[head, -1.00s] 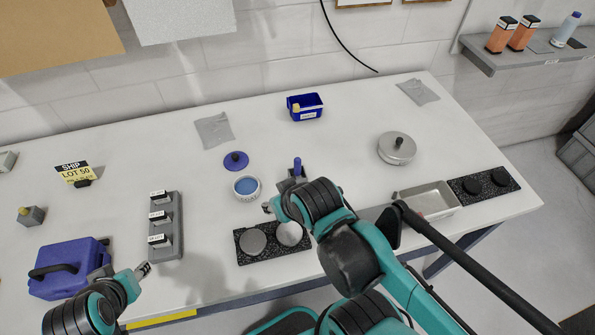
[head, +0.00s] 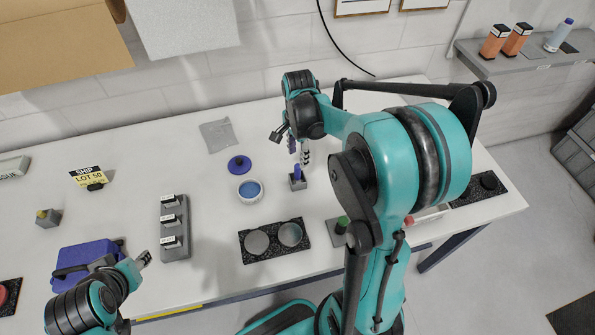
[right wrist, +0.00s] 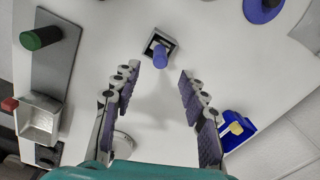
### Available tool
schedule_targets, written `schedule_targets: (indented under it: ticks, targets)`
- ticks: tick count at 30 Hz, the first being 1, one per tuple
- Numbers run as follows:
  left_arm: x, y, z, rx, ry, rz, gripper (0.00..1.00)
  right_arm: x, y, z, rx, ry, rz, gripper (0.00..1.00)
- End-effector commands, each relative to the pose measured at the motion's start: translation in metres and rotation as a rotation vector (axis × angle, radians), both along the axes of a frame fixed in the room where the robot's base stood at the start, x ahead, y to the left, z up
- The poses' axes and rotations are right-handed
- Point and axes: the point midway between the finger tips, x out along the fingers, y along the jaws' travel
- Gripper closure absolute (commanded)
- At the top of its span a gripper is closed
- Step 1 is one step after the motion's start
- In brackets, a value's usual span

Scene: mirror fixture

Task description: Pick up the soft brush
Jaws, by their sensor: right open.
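The soft brush seems to be the upright blue handle (head: 297,172) in a small grey square holder (head: 298,184) on the table; its bristles are hidden. In the right wrist view the blue handle (right wrist: 160,56) stands in its dark square holder (right wrist: 158,42), ahead of the fingertips and between their lines. My right gripper (head: 292,146) is open and empty, above and behind the holder in the head view. Its two fingers (right wrist: 159,80) are wide apart in the wrist view and do not touch the handle. My left gripper (head: 126,262) is open by the blue case (head: 85,258).
A white bowl (head: 250,190) with blue contents and a blue lid (head: 239,164) are left of the holder. A black mat with two discs (head: 257,242) lies in front. The blue bin (right wrist: 232,130) and metal tray (right wrist: 40,117) show in the wrist view. A grey labelled rack (head: 175,228) stands left.

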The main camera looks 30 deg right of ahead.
Motion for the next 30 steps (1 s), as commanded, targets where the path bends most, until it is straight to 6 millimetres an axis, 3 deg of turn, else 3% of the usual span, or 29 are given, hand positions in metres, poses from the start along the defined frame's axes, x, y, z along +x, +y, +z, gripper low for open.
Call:
schedule_targets:
  ticks: [5, 19, 28, 29, 30]
  targets:
    - [0.000, 0.000, -0.001, 0.000, 0.000, 0.000, 0.60, 0.003, -0.006, -0.014, 0.006, 0.021, -0.056, 0.57]
    - [0.000, 0.000, -0.021, 0.000, 0.000, 0.000, 0.60, 0.003, -0.002, -0.077, 0.005, 0.018, -0.053, 0.57]
    - [0.000, 0.000, -0.021, 0.000, 0.000, 0.000, 0.60, 0.003, -0.002, -0.082, 0.005, 0.018, -0.052, 0.57]
    - [0.000, 0.000, -0.021, 0.000, 0.000, 0.000, 0.60, 0.003, -0.002, -0.082, 0.005, 0.018, -0.052, 0.59]
    - [0.000, 0.000, -0.021, 0.000, 0.000, 0.000, 0.60, 0.003, -0.002, -0.082, 0.005, 0.018, -0.052, 0.70]
